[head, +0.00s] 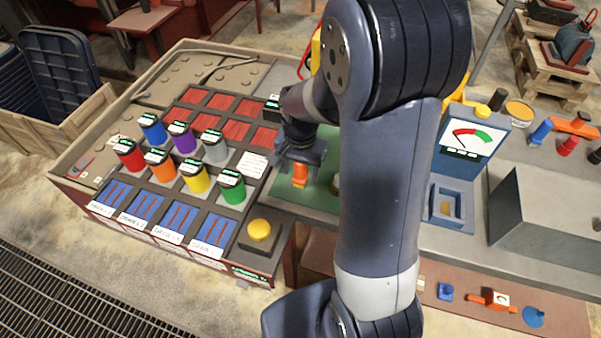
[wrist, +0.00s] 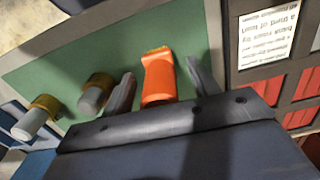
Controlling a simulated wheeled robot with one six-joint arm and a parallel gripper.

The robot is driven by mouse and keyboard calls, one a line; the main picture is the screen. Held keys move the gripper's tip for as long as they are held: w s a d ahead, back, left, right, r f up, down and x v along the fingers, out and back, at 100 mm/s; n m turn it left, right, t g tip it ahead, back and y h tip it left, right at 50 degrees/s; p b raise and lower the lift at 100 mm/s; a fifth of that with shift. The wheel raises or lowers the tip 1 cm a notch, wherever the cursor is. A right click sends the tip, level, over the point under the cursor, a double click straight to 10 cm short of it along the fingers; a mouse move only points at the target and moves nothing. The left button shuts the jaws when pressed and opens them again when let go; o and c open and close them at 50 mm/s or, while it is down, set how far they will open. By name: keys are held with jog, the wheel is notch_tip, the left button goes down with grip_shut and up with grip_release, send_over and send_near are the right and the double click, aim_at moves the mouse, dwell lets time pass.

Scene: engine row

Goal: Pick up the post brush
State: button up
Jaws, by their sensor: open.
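An orange tool with a flared end and a yellowish tip, which looks like the post brush (wrist: 159,80), is on or just above the green mat (wrist: 60,75). My gripper (wrist: 161,68) is open, with one finger on each side of it. A gap shows between the tool and each finger, and the tool's near end is hidden behind the gripper body. In the head view, the orange post brush (head: 300,175) shows just below my gripper (head: 301,160). I cannot tell whether the fingers touch it.
Two grey pieces with brass-coloured collars (wrist: 95,95) (wrist: 35,118) are on the mat to the left in the wrist view. A white printed card (wrist: 267,35) is to the right. In the head view, several coloured canisters (head: 195,178) stand left of my gripper, and a gauge box (head: 468,138) stands right.

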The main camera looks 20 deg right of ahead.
jog(key=shift+f, duration=0.2)
jog(key=shift+c, duration=0.5)
jog(key=c, duration=1)
jog(key=shift+o, duration=0.2)
